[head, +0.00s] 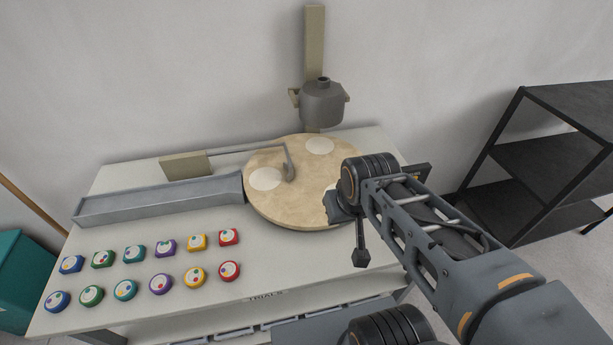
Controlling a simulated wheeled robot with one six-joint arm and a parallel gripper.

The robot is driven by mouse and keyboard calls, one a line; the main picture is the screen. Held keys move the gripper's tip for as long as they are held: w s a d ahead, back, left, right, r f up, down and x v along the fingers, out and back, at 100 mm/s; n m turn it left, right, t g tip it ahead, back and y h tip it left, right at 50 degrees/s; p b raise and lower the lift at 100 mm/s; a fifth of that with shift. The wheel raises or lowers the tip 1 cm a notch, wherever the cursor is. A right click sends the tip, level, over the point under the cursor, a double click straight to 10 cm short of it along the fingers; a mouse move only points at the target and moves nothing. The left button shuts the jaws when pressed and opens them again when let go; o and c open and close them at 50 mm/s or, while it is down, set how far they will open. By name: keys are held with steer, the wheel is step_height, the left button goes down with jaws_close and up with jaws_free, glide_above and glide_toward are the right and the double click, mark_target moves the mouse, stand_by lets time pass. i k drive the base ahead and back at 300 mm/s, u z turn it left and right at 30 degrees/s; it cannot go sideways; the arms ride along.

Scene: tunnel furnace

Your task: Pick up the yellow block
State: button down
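A yellow square block (197,242) lies on the white table, in the back row of coloured blocks, between a purple and a red one. A round yellow piece (195,276) lies just in front of it in the front row. Both have pale tops with small coloured dots. My gripper (361,255) hangs from the arm's end over the right part of the table, well to the right of both yellow pieces. Its fingers are seen too poorly to tell whether they are open, and I see nothing held in it.
Several other coloured blocks, such as a red square one (229,237), stand close around. A round tan turntable (262,212), a grey trough (150,203) and a grey pot (322,104) are behind. A black shelf (545,155) stands at right.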

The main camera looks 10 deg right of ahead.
mark_target(197, 243)
steer(key=u, duration=0.55)
steer(key=k, duration=1.25)
steer(key=u, duration=1.05)
steer(key=i, duration=1.45)
steer(key=z, duration=0.6)
